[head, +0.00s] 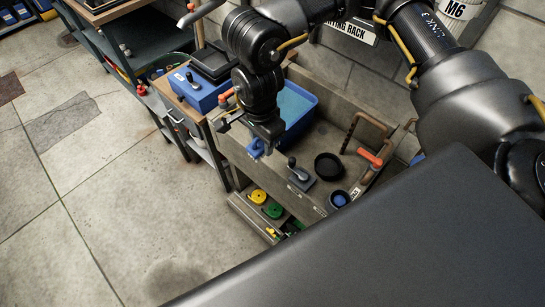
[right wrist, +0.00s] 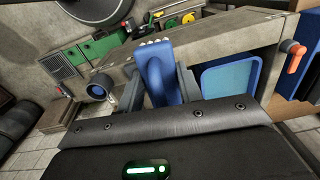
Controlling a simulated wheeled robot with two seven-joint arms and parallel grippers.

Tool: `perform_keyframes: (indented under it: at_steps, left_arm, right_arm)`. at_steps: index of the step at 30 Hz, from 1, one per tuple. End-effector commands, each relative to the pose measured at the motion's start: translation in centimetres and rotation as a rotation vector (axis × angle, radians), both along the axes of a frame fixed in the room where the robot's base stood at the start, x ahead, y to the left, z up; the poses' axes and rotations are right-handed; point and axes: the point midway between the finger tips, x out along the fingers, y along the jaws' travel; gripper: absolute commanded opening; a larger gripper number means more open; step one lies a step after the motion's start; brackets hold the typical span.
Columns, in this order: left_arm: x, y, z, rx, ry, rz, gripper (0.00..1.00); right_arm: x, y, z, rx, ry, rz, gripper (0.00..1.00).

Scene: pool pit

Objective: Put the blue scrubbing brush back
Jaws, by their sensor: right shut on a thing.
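My right gripper (head: 258,137) reaches down over the near side of the grey stone-like basin (head: 235,152). It is shut on the blue scrubbing brush (head: 256,149), which shows small and partly hidden below the jaws. In the right wrist view the brush (right wrist: 158,72) stands up between the two fingers, with pale bristles at its far end. In the head view the gripper hides part of a blue tub (head: 298,104) at the basin's left end. My left gripper is not in view.
In the basin are a lever on a plate (head: 300,178), a black round dish (head: 328,166) and a blue ring-like piece (head: 340,198). An orange-handled pipe (head: 370,157) rises at the right. A blue box (head: 198,92) stands on the bench to the left. Open floor lies left.

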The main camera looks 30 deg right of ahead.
Motion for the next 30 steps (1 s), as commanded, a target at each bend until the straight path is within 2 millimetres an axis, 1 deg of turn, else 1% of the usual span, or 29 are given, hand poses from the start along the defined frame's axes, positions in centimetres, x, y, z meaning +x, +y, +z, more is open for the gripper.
perform_keyframes:
  at_steps: [3, 9, 12, 15, 18, 21, 27, 30]
  left_arm:
    - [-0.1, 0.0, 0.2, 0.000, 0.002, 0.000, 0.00]
    - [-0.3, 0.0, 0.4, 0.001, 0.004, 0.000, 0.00]
    - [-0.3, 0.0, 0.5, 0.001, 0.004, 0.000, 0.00]
    - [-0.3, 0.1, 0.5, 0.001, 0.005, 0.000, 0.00]
    - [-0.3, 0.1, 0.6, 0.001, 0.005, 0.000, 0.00]
    - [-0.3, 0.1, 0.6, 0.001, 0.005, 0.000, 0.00]
    - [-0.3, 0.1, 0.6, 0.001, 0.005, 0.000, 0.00]
    - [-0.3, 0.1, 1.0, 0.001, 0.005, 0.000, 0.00]
  right_arm:
    - [0.4, 1.5, -0.9, 0.006, 0.000, -0.316, 0.03]
    - [0.9, 3.8, -2.3, 0.016, 0.002, -0.854, 0.03]
    - [1.0, 4.8, -2.9, 0.019, 0.005, -1.081, 0.03]
    - [1.1, 5.5, -3.4, 0.020, 0.006, -1.261, 0.03]
    - [1.1, 6.1, -3.7, 0.022, 0.008, -1.388, 0.03]
    - [1.1, 6.4, -3.9, 0.022, 0.009, -1.463, 0.03]
    - [1.1, 6.4, -4.0, 0.021, 0.010, -1.503, 0.03]
    - [1.5, 5.6, -4.3, 0.020, 0.011, -1.507, 0.03]
